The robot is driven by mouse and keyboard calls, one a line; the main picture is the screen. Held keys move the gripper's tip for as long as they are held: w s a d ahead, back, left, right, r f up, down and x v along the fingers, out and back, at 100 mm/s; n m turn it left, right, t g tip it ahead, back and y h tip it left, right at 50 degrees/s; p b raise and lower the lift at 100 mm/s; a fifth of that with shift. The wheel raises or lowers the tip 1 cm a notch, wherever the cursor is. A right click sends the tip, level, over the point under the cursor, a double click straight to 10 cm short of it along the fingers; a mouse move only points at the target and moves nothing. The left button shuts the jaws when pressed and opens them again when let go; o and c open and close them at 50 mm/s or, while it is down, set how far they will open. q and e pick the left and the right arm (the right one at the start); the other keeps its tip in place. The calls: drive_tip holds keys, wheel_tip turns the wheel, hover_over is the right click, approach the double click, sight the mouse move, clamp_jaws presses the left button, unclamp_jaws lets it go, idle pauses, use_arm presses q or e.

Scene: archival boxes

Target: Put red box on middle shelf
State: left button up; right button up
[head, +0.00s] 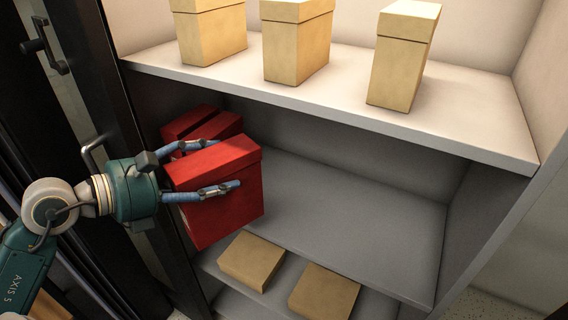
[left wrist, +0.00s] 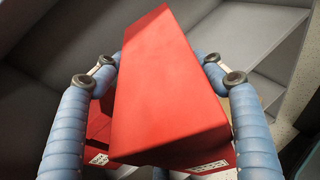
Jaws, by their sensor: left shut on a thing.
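A red lidded box (head: 232,205) is held in my left gripper (head: 212,165), with one blue finger on each side of it. It is at the left front of the middle shelf (head: 350,215), slightly tilted in the picture; I cannot tell whether it touches the shelf. In the left wrist view the red box (left wrist: 165,85) fills the space between the fingers. Other red boxes (head: 203,124) stand behind it at the left end of the middle shelf, partly hidden by the held box and gripper. My right gripper is not in view.
Three tan boxes (head: 402,60) stand on the upper shelf (head: 330,95). Tan boxes (head: 323,291) are on the lower shelf, under the middle one. The middle shelf is bare at its centre and right. A dark door with a handle (head: 92,155) is at the left.

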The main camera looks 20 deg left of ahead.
use_arm(q)
drive_tip(key=w, duration=0.1)
drive_tip(key=w+p, duration=0.1)
drive_tip(key=w+r, duration=0.1)
drive_tip(key=shift+w+d, duration=0.25)
drive_tip(key=shift+w, duration=0.15)
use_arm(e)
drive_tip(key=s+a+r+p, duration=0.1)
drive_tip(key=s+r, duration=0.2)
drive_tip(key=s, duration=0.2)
use_arm(q)
drive_tip(key=w+d+p, duration=0.2)
drive_tip(key=w+p, duration=0.2)
drive_tip(key=w, duration=0.9)
wheel_tip(320, 180, down, 8)
drive_tip(key=p, duration=0.3)
drive_tip(key=shift+w, duration=0.2)
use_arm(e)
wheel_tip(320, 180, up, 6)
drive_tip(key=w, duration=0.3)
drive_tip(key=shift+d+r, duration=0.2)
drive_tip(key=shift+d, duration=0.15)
